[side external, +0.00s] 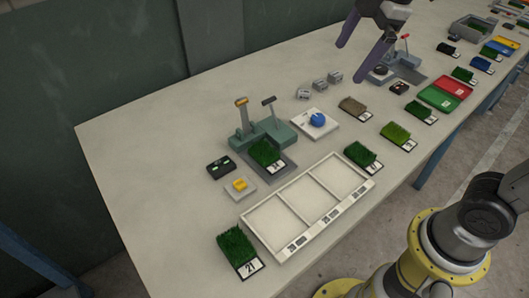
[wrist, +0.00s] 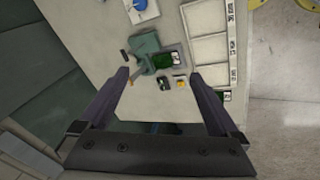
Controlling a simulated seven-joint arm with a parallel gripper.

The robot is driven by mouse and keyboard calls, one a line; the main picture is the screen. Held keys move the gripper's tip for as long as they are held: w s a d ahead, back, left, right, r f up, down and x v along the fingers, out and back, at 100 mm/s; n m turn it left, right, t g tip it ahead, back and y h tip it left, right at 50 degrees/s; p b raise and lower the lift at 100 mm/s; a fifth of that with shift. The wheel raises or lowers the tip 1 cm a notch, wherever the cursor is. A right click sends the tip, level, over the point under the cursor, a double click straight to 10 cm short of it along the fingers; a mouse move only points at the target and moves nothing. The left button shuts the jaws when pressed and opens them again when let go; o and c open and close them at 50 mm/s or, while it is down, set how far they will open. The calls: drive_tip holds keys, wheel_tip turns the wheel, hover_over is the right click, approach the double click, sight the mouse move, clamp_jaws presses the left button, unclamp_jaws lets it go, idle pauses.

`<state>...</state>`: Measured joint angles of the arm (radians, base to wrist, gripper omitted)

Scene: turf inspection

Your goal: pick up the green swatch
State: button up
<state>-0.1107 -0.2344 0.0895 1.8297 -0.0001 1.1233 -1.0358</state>
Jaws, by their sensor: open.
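Several green turf swatches with white number labels lie on the table. One, labelled 21 (side external: 235,247), is at the near left corner. One sits on a green-grey device (side external: 284,133), and this swatch (side external: 265,152) also shows in the wrist view (wrist: 162,59). Others lie right of the tray (side external: 360,154) and further along (side external: 396,133), (side external: 421,109). I cannot tell which one is meant. My gripper (side external: 350,56) is open and empty, above the back of the table, apart from every swatch. In the wrist view its fingers (wrist: 160,76) frame the device area from above.
A white three-compartment tray (side external: 311,187) is empty. A black box (side external: 220,167), a yellow block (side external: 239,184), a blue knob on a white plate (side external: 317,119) and small grey blocks (side external: 319,85) stand nearby. Red and green trays (side external: 437,98) lie further right. The table's left end is clear.

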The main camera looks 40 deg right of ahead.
drive_tip(key=w+a+f+n+g, duration=0.2)
drive_tip(key=w+a+f+n, duration=0.25)
drive_tip(key=w, duration=0.55)
drive_tip(key=g, duration=0.2)
hover_over(266, 148)
wheel_tip(266, 148, down, 11)
wheel_tip(266, 148, down, 6)
drive_tip(key=shift+w+f, duration=0.15)
drive_tip(key=shift+f, duration=3)
drive_tip(key=c, duration=1.1)
drive_tip(key=shift+r, duration=0.1)
drive_tip(key=shift+r, duration=0.1)
